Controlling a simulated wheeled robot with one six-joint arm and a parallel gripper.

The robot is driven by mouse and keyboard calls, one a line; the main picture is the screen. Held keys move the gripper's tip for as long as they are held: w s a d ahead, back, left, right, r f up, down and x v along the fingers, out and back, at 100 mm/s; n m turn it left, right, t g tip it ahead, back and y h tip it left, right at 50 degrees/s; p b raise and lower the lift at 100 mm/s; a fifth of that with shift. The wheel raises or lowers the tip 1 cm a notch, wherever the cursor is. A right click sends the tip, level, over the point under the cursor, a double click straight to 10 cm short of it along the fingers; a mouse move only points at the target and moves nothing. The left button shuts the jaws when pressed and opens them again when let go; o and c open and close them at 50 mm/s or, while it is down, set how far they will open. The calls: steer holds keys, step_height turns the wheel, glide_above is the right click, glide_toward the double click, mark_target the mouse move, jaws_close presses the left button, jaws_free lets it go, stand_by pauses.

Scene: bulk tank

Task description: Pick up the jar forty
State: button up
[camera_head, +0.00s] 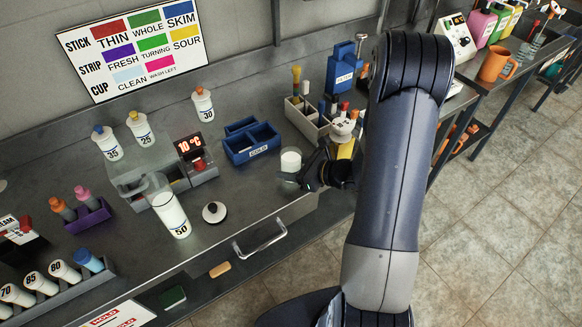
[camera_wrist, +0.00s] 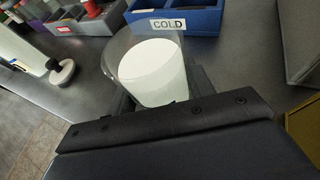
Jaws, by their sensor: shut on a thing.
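My gripper (camera_head: 306,178) is shut on a clear glass jar (camera_head: 290,160) with white contents, at the front edge of the counter. In the wrist view the jar (camera_wrist: 152,70) is upright between the fingers, open at the top, and its lower part is hidden by my gripper. No number shows on it, so I cannot tell whether it is jar forty. I cannot tell whether its base touches the counter.
A blue bin marked COLD (camera_head: 250,142) is just behind the jar. Jars 35 (camera_head: 107,142), 25 (camera_head: 140,128) and 30 (camera_head: 203,104) are behind. A grey caddy (camera_head: 304,118) is close on the right.

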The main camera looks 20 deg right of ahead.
steer(key=shift+r, duration=0.25)
steer(key=shift+c, duration=0.2)
steer(key=w+r+m+t+h, duration=0.3)
steer(key=w+r+m+h, duration=0.1)
steer(key=r, duration=0.5)
steer(key=shift+w+m+h, duration=0.35)
steer(key=shift+m+h, duration=0.35)
stand_by(0.9)
steer(key=shift+s, duration=0.1)
